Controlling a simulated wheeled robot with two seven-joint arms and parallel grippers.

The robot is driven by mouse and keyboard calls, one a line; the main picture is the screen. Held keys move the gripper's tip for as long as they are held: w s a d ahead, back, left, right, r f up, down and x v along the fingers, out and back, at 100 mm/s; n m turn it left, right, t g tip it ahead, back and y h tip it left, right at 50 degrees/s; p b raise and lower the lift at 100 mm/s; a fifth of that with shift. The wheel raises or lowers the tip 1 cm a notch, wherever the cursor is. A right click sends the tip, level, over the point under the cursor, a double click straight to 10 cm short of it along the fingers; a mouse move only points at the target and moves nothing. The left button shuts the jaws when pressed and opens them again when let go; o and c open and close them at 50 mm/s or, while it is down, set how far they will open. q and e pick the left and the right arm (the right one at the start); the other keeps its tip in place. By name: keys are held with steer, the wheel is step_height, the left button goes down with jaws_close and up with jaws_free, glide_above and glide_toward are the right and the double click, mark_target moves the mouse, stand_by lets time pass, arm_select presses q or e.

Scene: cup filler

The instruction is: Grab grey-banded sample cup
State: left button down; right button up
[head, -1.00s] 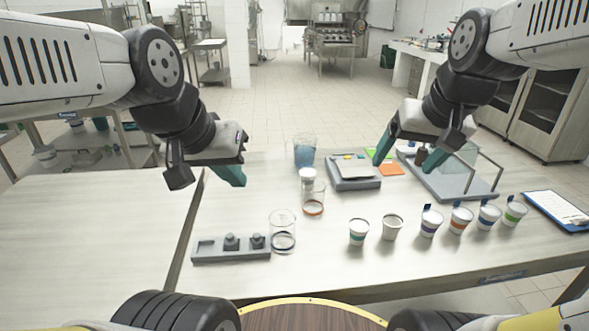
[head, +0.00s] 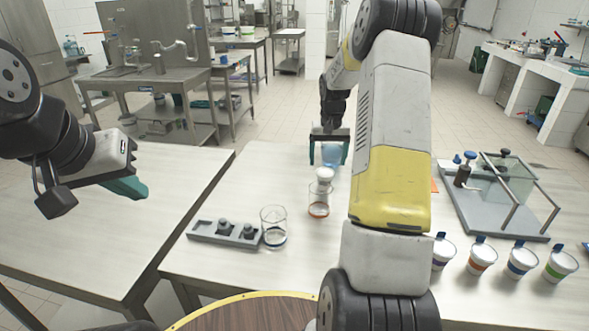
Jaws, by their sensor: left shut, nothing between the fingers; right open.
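The grey-banded sample cup does not show; my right arm covers the part of the table left of the row of cups. The cups in view are a purple-banded cup (head: 443,252), an orange-banded cup (head: 481,260), a blue-banded cup (head: 521,263) and a green-banded cup (head: 560,266). My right gripper (head: 329,154) is open, with its teal fingers apart, at the far side of the table. It overlaps the blue beaker (head: 332,156) in the picture; I cannot tell whether they touch. My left gripper (head: 128,188) is shut and empty over the left table.
A grey tray with weights (head: 222,233) and a clear beaker (head: 273,228) stand at the front. An orange-marked beaker (head: 319,203) with a white-topped piece stands behind them. A glass-sided stand (head: 495,205) is at right. The left table (head: 100,240) is bare.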

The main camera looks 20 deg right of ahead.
mark_target(325, 173)
steer(key=f, duration=0.5)
steer(key=w+f, duration=0.1)
steer(key=f, duration=0.2)
steer(key=shift+a, duration=0.15)
steer(key=c, duration=1.5)
steer(key=shift+r, duration=0.1)
